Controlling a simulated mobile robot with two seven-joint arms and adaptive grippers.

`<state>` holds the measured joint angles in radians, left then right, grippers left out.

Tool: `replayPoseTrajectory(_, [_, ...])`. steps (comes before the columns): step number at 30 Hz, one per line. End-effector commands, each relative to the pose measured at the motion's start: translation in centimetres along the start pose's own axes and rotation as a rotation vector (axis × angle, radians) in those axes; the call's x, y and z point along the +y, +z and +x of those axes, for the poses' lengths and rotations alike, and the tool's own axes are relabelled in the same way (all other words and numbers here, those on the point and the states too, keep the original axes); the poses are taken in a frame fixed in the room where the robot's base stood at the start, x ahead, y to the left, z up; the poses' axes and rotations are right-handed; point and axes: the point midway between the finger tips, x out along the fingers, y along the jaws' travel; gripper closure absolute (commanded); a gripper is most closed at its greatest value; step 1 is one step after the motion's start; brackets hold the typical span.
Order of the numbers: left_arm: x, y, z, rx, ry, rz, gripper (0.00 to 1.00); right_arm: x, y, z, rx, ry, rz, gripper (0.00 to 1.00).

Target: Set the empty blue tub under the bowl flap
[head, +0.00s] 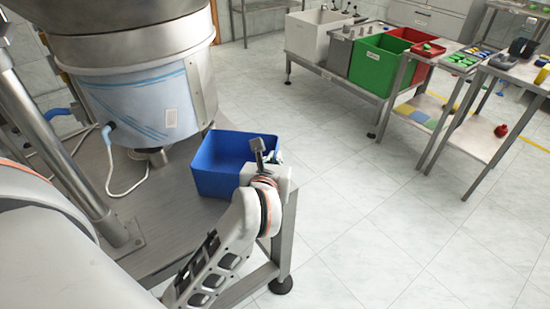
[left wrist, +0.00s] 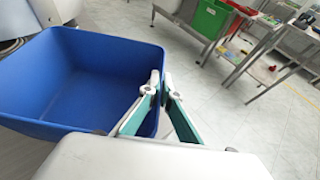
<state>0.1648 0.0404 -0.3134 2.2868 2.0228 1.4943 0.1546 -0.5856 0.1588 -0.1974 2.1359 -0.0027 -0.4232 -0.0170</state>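The blue tub (head: 222,178) is empty and upright at the right edge of the metal stand, beside the feeder bowl (head: 150,95) and to its right. I cannot tell whether its base rests on the stand. A metal part that looks like the bowl flap (head: 155,157) shows under the bowl, left of the tub. My left gripper (head: 267,158) is at the tub's right wall. In the left wrist view, its fingers (left wrist: 165,88) pinch the right wall of the tub (left wrist: 85,75), one inside and one outside. My right gripper is not in view.
The stand top (head: 165,210) is bare left of the tub, with a metal post (head: 60,150) and a white cable (head: 115,180) near the bowl. Grey, green (head: 378,65) and red bins stand on a far bench. Side tables are at right; the floor between is clear.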

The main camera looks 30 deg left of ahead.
Motion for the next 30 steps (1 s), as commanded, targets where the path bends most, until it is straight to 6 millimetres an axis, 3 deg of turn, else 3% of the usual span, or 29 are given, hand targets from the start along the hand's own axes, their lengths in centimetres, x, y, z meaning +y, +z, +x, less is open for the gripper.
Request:
replayPoseTrajectory(3, [0.0,-0.4,0.2,0.0,0.001,0.002,1.0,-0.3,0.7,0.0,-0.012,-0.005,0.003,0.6])
replayPoseTrajectory(5, [0.0,-0.3,0.1,0.001,0.0,0.0,0.82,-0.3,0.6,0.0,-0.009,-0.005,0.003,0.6])
replayPoseTrajectory(6, [0.0,-0.3,0.1,0.0,0.0,0.0,0.79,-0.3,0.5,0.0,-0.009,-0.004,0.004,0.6])
replayPoseTrajectory(18, [0.0,0.4,-0.1,-0.003,0.0,-0.001,0.79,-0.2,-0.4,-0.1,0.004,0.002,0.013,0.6])
replayPoseTrajectory(23, [-0.1,0.2,-2.5,-0.001,-0.002,-0.002,0.79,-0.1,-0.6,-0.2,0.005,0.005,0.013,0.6])
replayPoseTrajectory(30, [-0.1,0.1,-7.5,0.001,-0.003,-0.003,0.79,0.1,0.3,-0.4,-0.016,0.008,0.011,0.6])
